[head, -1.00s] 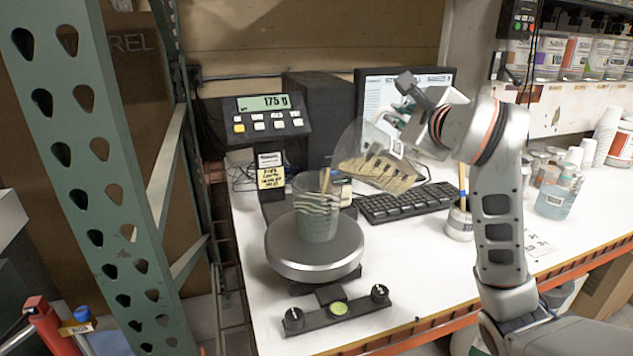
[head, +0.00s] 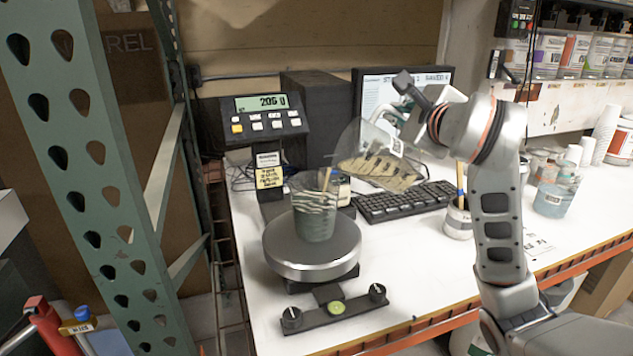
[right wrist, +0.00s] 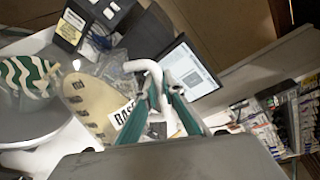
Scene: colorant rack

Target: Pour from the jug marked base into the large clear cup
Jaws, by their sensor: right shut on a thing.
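The clear jug (head: 376,158) is held tilted in the air, its wide mouth toward the left, with cream liquid inside. Its label reads BASE in the right wrist view (right wrist: 124,112). My right gripper (head: 408,112) is shut on the jug's white handle (right wrist: 150,72). The large clear cup (head: 315,222) stands upright on the round scale pan (head: 310,257), with white and green streaks and a stick in it. The jug's lip is above and right of the cup; I cannot make out a stream clearly. My left gripper is not in view.
The scale display (head: 262,103) reads about 200. A small pot with a brush (head: 458,222) and several containers (head: 553,200) stand right. A green perforated post (head: 75,130) rises at left.

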